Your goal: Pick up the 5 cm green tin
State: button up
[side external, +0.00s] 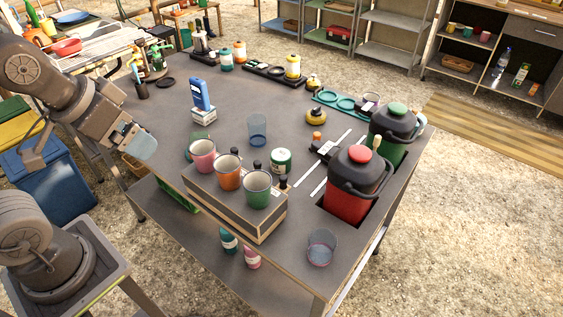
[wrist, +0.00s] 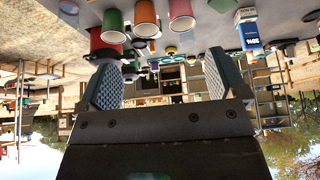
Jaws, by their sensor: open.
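A small green tin (side external: 281,161) with a pale label stands upright on the grey table, just behind the row of cups and left of the red jug. In the wrist view the cups stand in front of that area and I cannot make out the tin for sure. My gripper (side external: 142,146) is at the table's left side, well away from the tin, with the cups and open table between them. In the wrist view its two fingers (wrist: 163,82) are spread apart with nothing between them.
Pink (side external: 202,155), orange (side external: 228,172) and green (side external: 257,189) cups stand on a box (side external: 222,205) near the front edge.

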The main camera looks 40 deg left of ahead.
jog(key=m+g, duration=0.6)
jog(key=m, duration=1.5)
send_over(281, 154)
notch_tip(281, 154, down, 13)
jog(key=shift+m, duration=0.5)
jog(key=f, duration=0.8)
jog(key=shift+w+a+f, duration=0.2)
jog(key=shift+w+f, duration=0.05)
jog(key=shift+f, duration=0.1)
jog(key=shift+s+d+f, duration=0.1)
jog(key=shift+s+f, duration=0.05)
jog(key=shift+f, duration=1.35)
jog(key=shift+s+d+f, duration=0.1)
jog(key=shift+f, duration=1.35)
